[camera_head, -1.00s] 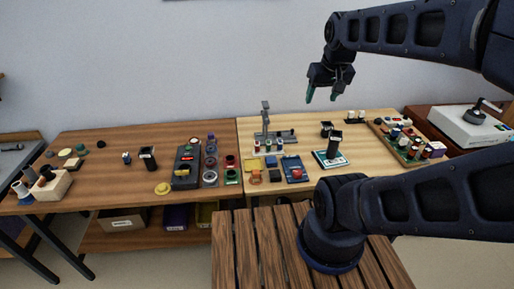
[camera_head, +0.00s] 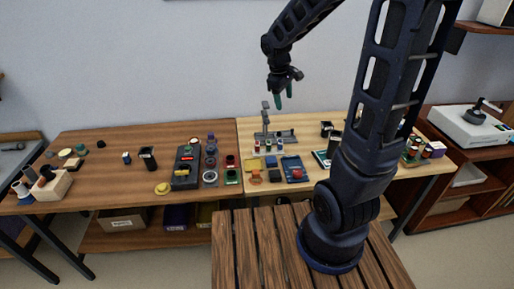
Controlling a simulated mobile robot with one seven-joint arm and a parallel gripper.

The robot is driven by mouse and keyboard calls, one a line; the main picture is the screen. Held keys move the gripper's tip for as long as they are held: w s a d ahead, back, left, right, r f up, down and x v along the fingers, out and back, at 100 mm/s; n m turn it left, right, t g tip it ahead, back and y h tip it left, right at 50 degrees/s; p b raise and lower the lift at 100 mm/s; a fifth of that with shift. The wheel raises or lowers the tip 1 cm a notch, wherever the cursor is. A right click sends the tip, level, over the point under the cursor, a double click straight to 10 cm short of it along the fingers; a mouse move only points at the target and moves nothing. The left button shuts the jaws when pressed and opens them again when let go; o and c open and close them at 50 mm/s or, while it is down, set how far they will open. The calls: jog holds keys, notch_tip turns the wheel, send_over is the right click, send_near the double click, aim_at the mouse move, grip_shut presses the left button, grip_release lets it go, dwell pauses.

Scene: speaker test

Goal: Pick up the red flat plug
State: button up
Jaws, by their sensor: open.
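A small red piece (camera_head: 297,173) sits on a blue tray (camera_head: 291,162) at the front left of the light wood table. It may be the red flat plug, but it is too small to be sure. A dark red round piece (camera_head: 230,160) lies on the darker table, left of the seam. My gripper (camera_head: 283,98) is open and empty, with green fingertips pointing down. It hangs high above the back of the light table, over a grey stand (camera_head: 266,125), well apart from the red pieces.
Yellow, orange and dark pieces (camera_head: 255,177) lie left of the blue tray. A long dark device (camera_head: 186,167) stands on the brown table. My arm hides part of the light table's right side. A white machine (camera_head: 470,124) stands at far right.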

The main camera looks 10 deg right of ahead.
jog(key=w+a+f+n+h, duration=0.1)
jog(key=w+a+f+n, duration=0.4)
jog(key=f, duration=0.4)
jog(key=n+g+h, duration=0.1)
jog(key=n, duration=0.3)
send_near(256, 143)
jog(key=d+f, duration=0.1)
jog(key=x, duration=0.5)
jog(key=shift+s+d+f, duration=0.15)
jog(key=shift+s+f, duration=0.1)
jog(key=shift+s, duration=0.05)
jog(key=shift+w+a+x, duration=0.1)
jog(key=shift+w+x, duration=0.05)
jog(key=shift+x, duration=1.15)
jog(key=shift+w+a+x, duration=0.15)
jog(key=shift+x, duration=1.15)
jog(key=shift+f, duration=0.1)
jog(key=shift+c, duration=0.2)
jog(key=c, duration=1)
